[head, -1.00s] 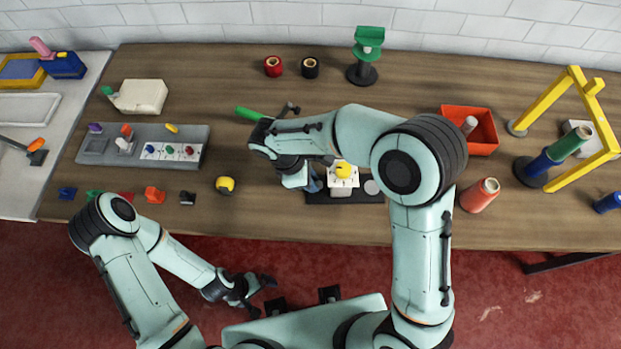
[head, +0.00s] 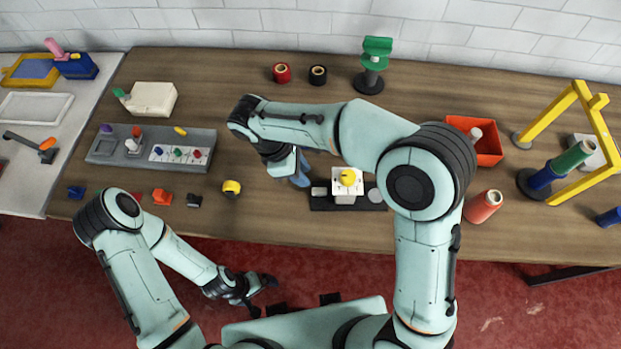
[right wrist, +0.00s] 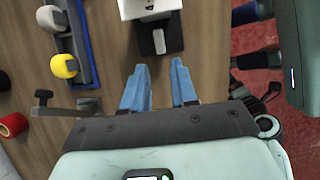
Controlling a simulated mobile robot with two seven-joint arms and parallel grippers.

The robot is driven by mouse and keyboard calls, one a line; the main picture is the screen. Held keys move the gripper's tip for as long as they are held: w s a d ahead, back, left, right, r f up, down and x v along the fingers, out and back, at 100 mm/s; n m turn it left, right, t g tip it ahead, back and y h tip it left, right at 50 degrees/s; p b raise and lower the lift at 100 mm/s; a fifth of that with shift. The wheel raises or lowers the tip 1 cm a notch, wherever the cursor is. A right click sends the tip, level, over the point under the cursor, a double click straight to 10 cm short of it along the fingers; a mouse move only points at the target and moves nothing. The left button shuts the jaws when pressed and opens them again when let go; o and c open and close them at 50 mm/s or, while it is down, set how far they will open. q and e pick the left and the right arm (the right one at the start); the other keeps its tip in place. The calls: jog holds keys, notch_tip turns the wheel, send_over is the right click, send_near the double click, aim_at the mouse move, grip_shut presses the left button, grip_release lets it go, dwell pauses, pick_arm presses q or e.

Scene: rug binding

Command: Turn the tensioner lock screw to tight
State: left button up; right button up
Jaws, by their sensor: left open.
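A white block with a yellow knob (head: 348,177) on its marked face stands on a black plate (head: 330,204) at the table's front middle. I take this knob for the lock screw, but no label is readable. The right wrist view shows only the near part of the white block (right wrist: 150,8), without the knob, and the plate's black end (right wrist: 147,36). My right gripper (right wrist: 160,78) is open and empty, its blue fingers apart and short of the plate. In the head view its fingers (head: 301,172) are left of the block. My left gripper (head: 263,285) is open and empty, off the table's front edge.
In the right wrist view, a blue-edged rail (right wrist: 80,45) with a yellow knob (right wrist: 64,66) and a grey bracket (right wrist: 60,104) lie left of the fingers.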

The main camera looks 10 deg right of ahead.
jog(key=v, duration=0.4)
jog(key=shift+a+r, duration=0.1)
jog(key=shift+r, duration=0.15)
dwell(0.3)
